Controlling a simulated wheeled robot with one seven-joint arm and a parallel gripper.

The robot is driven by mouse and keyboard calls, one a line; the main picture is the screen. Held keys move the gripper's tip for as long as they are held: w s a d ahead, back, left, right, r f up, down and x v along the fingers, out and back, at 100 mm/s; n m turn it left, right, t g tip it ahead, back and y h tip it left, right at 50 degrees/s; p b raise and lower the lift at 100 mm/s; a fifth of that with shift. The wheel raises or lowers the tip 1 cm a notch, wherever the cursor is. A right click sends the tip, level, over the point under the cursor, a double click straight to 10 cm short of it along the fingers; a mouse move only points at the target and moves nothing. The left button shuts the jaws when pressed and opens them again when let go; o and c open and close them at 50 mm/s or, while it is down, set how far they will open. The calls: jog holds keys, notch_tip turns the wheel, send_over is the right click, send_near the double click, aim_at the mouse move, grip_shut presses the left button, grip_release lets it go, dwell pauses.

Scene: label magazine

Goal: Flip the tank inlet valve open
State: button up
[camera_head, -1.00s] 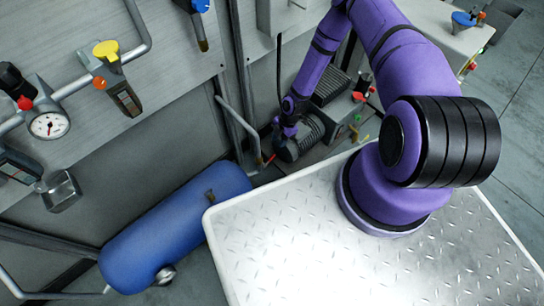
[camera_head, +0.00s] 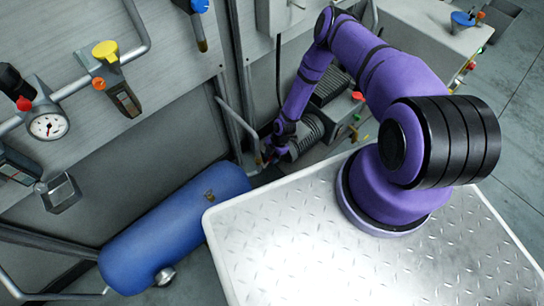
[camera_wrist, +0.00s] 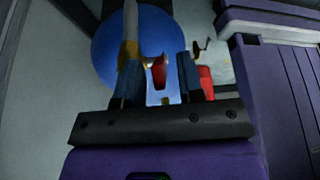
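In the wrist view the tank inlet valve shows a brass body (camera_wrist: 128,52) on a grey pipe (camera_wrist: 131,20), with a small red lever (camera_wrist: 159,74). My gripper (camera_wrist: 158,66) is open, its two dark blue fingers apart. The red lever appears between them, with a visible gap to the right finger. The left finger overlaps the brass body in the picture; I cannot tell whether they touch. The blue tank (camera_wrist: 106,42) is behind the valve. In the head view my gripper (camera_head: 270,153) is beside the pipe right of the blue tank (camera_head: 170,230), and it hides the valve.
A second red part (camera_wrist: 206,82) shows just right of the right finger. A grey ribbed motor (camera_head: 306,132) stands close right of my gripper. A wall panel (camera_head: 175,35) with a gauge (camera_head: 48,126) and a yellow-knobbed valve (camera_head: 106,50) is at the left.

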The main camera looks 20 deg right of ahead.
jog(key=shift+c, duration=0.2)
grip_shut()
jog(key=shift+s+a, duration=0.2)
jog(key=shift+r+h, duration=0.1)
jog(key=shift+h, duration=0.4)
jog(key=shift+a+r, duration=0.1)
jog(key=shift+o, duration=0.2)
grip_release()
